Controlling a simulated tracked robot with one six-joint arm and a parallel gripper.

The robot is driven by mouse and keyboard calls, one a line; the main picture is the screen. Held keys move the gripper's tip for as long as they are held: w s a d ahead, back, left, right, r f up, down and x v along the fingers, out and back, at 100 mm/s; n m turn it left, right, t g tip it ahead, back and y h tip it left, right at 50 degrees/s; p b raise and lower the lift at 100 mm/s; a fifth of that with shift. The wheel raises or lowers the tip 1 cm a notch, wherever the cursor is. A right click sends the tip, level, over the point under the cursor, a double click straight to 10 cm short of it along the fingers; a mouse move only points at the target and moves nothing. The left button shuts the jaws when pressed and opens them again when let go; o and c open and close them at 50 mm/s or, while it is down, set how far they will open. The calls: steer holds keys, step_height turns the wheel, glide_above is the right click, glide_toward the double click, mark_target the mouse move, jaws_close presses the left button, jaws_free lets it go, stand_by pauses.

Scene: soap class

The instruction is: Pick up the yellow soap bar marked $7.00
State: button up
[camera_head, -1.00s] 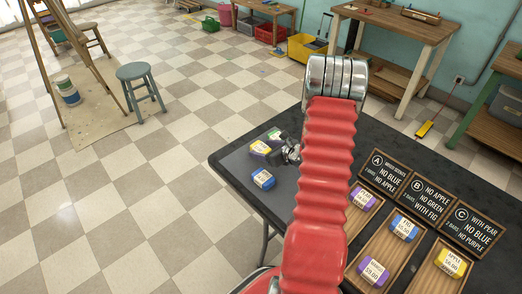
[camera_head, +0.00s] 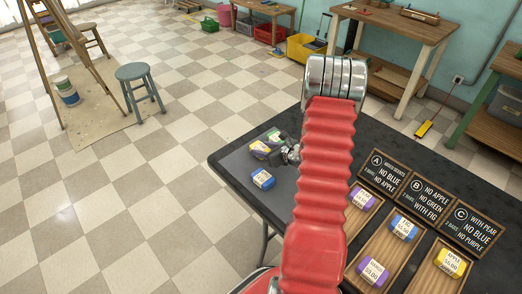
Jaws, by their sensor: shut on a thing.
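A yellow soap bar (camera_head: 260,149) with a pale label lies at the left end of the dark table (camera_head: 228,166); its price is too small to read. My gripper (camera_head: 271,153) is at its right side, shut on it. The bar shows no clear gap above the table. My red arm hides the table to the right of the gripper.
A green soap bar (camera_head: 274,136) is just behind the yellow one, and a blue bar (camera_head: 263,179) is in front. Wooden boards marked A (camera_head: 377,161), B (camera_head: 417,186) and C (camera_head: 461,213) hold purple, blue and yellow bars at the right.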

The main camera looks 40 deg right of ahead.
steer(key=shift+r, duration=0.15)
step_height(320, 180, up, 10)
stand_by(0.7)
stand_by(0.5)
